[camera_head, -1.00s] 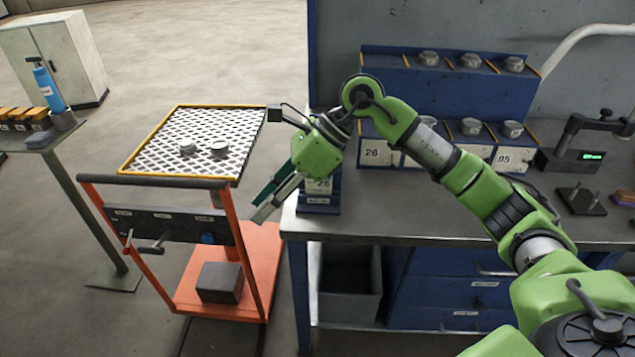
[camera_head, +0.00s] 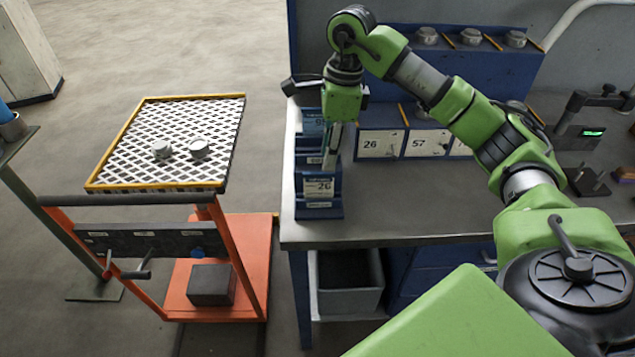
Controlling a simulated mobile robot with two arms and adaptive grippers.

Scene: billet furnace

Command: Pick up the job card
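Another card (camera_head: 313,121), light blue on top, stands in the rear of the rack. My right gripper (camera_head: 329,160) points straight down over the rack, just behind the front card in the picture. Its fingers are seen nearly edge-on, so their gap and any contact with a card cannot be made out. My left gripper is out of view.
A blue shelf (camera_head: 470,75) with round metal parts and numbered labels stands at the back of the bench (camera_head: 420,205). An orange cart (camera_head: 255,245) with a mesh tray (camera_head: 130,172) stands left. A gauge with a green display (camera_head: 592,132) is at right.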

